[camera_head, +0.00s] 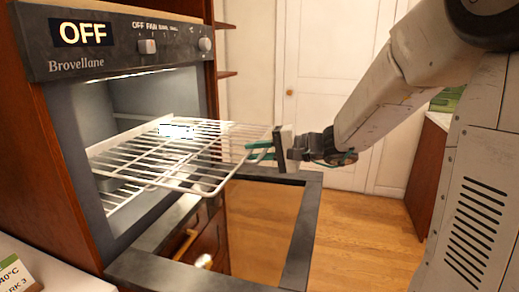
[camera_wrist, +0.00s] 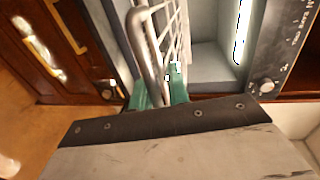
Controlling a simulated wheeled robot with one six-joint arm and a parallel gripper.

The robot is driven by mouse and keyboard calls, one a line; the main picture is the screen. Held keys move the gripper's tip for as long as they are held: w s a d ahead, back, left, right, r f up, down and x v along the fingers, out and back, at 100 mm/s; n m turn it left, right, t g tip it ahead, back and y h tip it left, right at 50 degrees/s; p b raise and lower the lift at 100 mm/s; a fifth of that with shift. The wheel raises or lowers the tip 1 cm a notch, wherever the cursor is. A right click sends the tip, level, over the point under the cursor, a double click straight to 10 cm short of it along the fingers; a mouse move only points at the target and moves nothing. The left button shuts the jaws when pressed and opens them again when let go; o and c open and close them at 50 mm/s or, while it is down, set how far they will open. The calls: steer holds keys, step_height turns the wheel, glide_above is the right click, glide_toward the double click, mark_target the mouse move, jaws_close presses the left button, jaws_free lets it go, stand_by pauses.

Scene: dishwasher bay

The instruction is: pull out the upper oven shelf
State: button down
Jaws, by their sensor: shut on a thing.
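The upper oven shelf (camera_head: 185,150) is a white wire rack. It sticks well out of the oven (camera_head: 135,105), with its rear part still inside the cavity. My gripper (camera_head: 258,151) is at the shelf's outer right end in the head view, its green fingers shut on the rack's front wire. In the wrist view the fingers (camera_wrist: 160,92) close around the shelf's wires (camera_wrist: 150,45). A lower rack (camera_head: 118,198) shows inside the oven beneath the upper shelf.
The oven door (camera_head: 300,235) is open and lowered below the shelf, with a dark frame and glass. The control panel (camera_head: 115,42) reads OFF. A drawer front with a brass handle (camera_head: 187,243) is below. Wooden floor (camera_head: 365,235) is clear to the right.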

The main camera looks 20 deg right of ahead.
steer(key=shift+s+f, duration=0.1)
steer(key=shift+f, duration=0.35)
steer(key=c, duration=1.5)
jaws_free()
steer(key=shift+f, duration=0.1)
steer(key=shift+r, duration=0.3)
steer(key=v, duration=0.7)
steer(key=shift+d, duration=0.3)
steer(key=shift+s+r, duration=0.1)
steer(key=shift+s, duration=0.05)
